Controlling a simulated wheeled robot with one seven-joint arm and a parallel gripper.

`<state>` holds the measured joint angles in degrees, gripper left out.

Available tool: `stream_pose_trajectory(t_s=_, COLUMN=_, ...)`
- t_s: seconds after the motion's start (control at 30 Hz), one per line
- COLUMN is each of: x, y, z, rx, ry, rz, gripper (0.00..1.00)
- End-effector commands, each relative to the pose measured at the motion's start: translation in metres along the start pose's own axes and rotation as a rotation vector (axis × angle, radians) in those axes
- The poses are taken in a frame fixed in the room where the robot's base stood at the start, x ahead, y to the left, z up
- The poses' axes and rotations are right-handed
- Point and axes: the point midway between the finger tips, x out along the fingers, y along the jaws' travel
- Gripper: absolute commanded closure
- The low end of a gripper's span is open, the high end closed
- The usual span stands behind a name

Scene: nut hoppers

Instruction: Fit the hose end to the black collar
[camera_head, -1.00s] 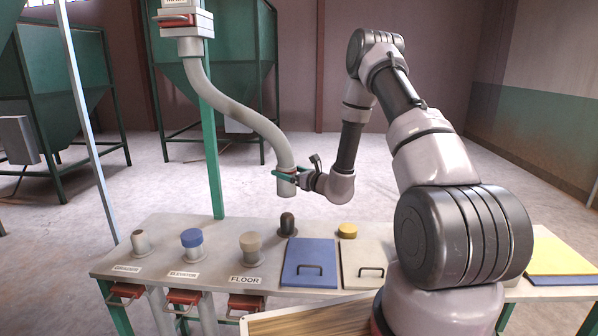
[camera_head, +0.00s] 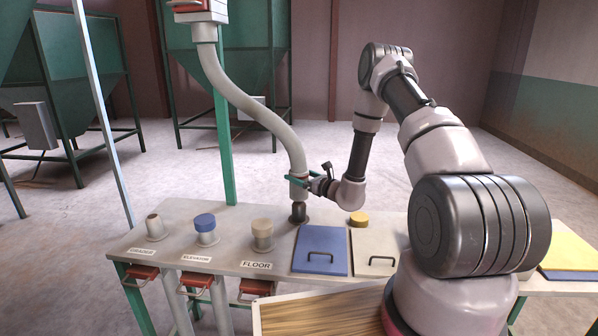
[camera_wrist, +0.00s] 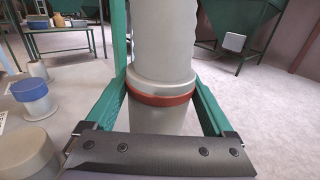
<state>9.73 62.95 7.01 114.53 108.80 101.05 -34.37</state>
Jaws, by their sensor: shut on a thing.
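My gripper (camera_head: 298,181) is shut on the hose end (camera_head: 299,190), at the foot of the pale grey hose (camera_head: 262,118). In the wrist view the green fingers (camera_wrist: 118,100) lie either side of the hose end (camera_wrist: 158,119), near its red-brown band (camera_wrist: 160,98). The hose end points down. A short dark cylinder (camera_head: 298,213), which looks like the black collar, stands on the bench directly below it in the head view. I cannot tell whether they touch. The hose's lower rim and the collar are hidden in the wrist view.
On the bench (camera_head: 226,252), left of the hose, stand an uncapped spout (camera_head: 154,225), a blue-capped spout (camera_head: 205,223) and a tan-capped spout (camera_head: 262,232). A blue lid (camera_head: 320,252) and a yellow cap (camera_head: 359,219) lie nearby. A green post (camera_head: 224,150) stands behind.

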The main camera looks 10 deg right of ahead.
Motion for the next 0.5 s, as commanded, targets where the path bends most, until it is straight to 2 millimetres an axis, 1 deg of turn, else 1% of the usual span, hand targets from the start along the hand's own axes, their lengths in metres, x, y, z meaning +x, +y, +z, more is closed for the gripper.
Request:
stream_pose_trajectory(t_s=0.2, x=0.0, y=0.0, z=-0.016, rx=0.001, ry=0.0, rz=0.001, gripper=0.85)
stream_pose_trajectory(t_s=0.5, x=0.0, y=0.0, z=-0.032, rx=-0.001, ry=-0.001, rz=0.0, gripper=0.85)
